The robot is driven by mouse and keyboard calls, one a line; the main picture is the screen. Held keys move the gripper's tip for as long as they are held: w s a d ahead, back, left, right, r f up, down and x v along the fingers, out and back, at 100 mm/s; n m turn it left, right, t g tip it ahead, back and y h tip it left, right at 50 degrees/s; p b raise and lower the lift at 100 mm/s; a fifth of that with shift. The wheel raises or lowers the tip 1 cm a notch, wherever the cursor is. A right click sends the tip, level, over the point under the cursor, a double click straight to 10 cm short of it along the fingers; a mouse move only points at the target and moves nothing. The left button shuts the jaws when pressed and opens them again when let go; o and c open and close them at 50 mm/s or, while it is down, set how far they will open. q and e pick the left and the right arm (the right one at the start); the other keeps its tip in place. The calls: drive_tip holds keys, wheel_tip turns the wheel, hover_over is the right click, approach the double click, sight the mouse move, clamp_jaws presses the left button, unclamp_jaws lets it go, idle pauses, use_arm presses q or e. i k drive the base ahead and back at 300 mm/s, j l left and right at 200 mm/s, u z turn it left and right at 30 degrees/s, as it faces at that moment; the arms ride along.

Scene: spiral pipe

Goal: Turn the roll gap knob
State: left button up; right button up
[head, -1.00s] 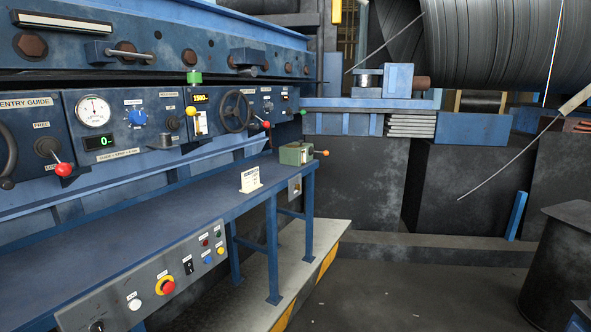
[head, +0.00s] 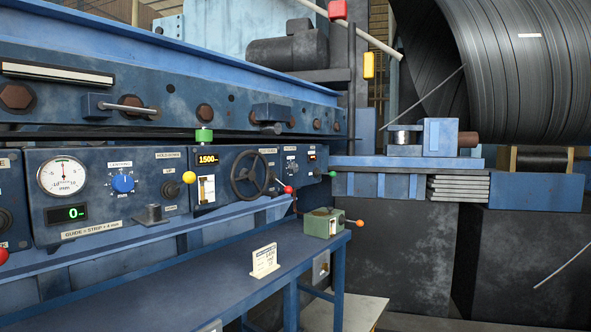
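A blue control panel (head: 105,215) runs along the left. It carries a blue knob (head: 122,183) with a white scale, right of a round dial gauge (head: 62,175). A smaller dark knob (head: 170,189) sits right of the blue one, and small knobs (head: 291,165) sit right of a black handwheel (head: 250,173). The labels are too small to tell which knob is the roll gap knob. A green display (head: 69,213) reads 0 and an amber display (head: 207,160) reads about 1500. Neither of my grippers is in view.
A blue shelf (head: 200,295) juts out below the panel, with a small white card (head: 264,261) and a green block-like device (head: 323,223) on it. Levers with red and yellow balls (head: 189,177) stick out from the panel.

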sight(293, 167)
drive_tip(key=i+l+z, duration=0.3)
drive_tip(key=i, duration=0.2)
drive_tip(key=i+l+z, duration=0.3)
drive_tip(key=i, duration=0.25)
drive_tip(key=i+z, duration=0.35)
drive_tip(key=i, duration=0.2)
drive_tip(key=i+u, duration=0.25)
drive_tip(key=i, duration=0.15)
drive_tip(key=i+l+u, duration=0.25)
drive_tip(key=i, duration=0.15)
drive_tip(key=i+l+u, duration=0.1)
drive_tip(key=i+u, duration=0.2)
drive_tip(key=i, duration=0.1)
